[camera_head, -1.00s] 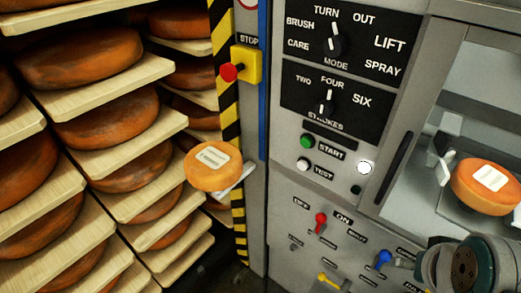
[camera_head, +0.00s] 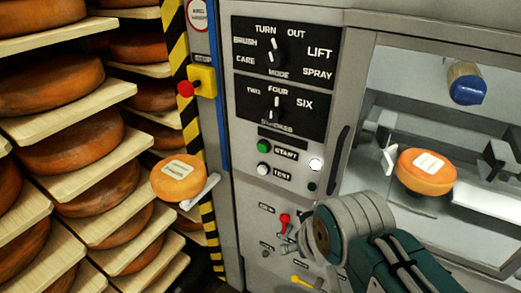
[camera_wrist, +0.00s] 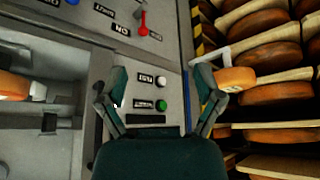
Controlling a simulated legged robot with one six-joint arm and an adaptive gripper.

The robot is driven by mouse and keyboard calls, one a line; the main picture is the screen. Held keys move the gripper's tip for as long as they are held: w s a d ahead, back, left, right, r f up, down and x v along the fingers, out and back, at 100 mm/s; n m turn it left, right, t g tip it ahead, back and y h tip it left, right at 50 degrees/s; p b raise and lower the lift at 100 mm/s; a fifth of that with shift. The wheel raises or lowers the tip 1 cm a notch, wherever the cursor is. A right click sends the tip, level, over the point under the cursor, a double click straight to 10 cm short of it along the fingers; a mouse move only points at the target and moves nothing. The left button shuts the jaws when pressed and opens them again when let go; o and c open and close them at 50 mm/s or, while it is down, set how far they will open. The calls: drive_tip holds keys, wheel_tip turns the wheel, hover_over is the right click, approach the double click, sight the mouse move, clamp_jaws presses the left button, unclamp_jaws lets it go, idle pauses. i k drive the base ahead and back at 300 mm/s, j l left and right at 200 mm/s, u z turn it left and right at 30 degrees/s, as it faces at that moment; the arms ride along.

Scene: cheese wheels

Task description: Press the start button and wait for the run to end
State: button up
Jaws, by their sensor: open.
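The green START button (camera_head: 264,144) is on the grey machine panel, left of its START label. The white TEST button (camera_head: 264,170) is just below it. My gripper (camera_wrist: 161,76) is open and empty in the wrist view, its two fingers spread either side of the panel's button area. The green START button (camera_wrist: 161,105) and the white TEST button (camera_wrist: 160,82) appear between the fingers, seen upside down. I see no contact with either button. In the head view my arm covers the lower right of the panel, and the fingertips cannot be made out.
A MODE dial (camera_head: 276,55) and a STROKES dial (camera_head: 277,108) are above START. A red stop button (camera_head: 185,89) is on a yellow box at left. A cheese wheel (camera_head: 425,172) sits inside the machine, another (camera_head: 178,178) outside. Cheese shelves (camera_head: 65,180) fill the left.

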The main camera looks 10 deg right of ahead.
sight(262, 148)
drive_tip(key=k+l+u, duration=0.15)
drive_tip(key=u, duration=0.25)
drive_tip(key=k+l+u, duration=0.1)
drive_tip(key=u, duration=0.35)
